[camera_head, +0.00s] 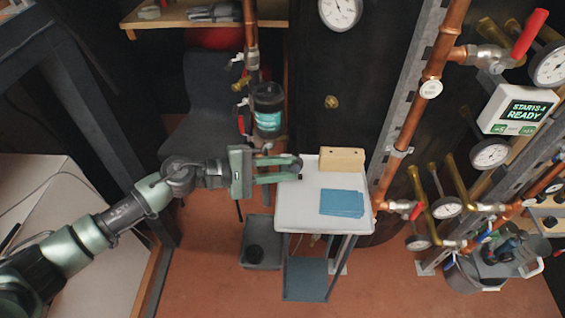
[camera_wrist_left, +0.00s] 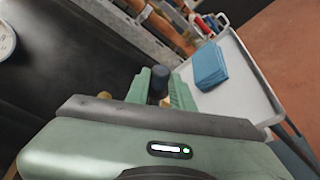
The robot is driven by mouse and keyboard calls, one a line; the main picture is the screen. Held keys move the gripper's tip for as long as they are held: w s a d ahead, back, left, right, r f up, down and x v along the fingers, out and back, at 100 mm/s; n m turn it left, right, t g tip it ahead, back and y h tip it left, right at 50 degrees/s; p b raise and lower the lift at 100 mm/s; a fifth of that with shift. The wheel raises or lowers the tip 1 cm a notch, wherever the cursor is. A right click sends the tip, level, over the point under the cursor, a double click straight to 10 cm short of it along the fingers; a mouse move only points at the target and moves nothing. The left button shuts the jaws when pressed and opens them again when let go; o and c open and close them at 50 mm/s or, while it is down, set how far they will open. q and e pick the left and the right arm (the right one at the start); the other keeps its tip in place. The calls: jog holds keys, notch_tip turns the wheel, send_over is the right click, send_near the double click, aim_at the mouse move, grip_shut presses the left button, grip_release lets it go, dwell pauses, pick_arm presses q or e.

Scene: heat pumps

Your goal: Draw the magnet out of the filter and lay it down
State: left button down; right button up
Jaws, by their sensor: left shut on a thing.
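The filter (camera_head: 268,108) is a dark canister with a teal label, standing upright on a copper pipe in the head view. My left gripper (camera_head: 289,169) reaches in from the left, just below the filter and over the left edge of a small white table (camera_head: 300,212). In the left wrist view, my left gripper (camera_wrist_left: 163,90) is shut on a dark, round-ended piece (camera_wrist_left: 158,80), which looks like the magnet. It appears apart from the filter; its lower part is hidden by the gripper. My right gripper is not in view.
A blue cloth (camera_head: 341,203) and a wooden block (camera_head: 342,159) rest on the white table; its left front is bare. Copper pipes, valves and gauges (camera_head: 490,153) stand at the right. A grey bin (camera_head: 261,252) sits on the floor left of the table.

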pick_arm(q)
jog(key=shift+w+f+b, duration=0.15)
jog(key=shift+f+b, duration=0.95)
jog(key=shift+f, duration=1.4)
jog(key=c, duration=1.1)
grip_release()
jog(key=shift+c, duration=0.2)
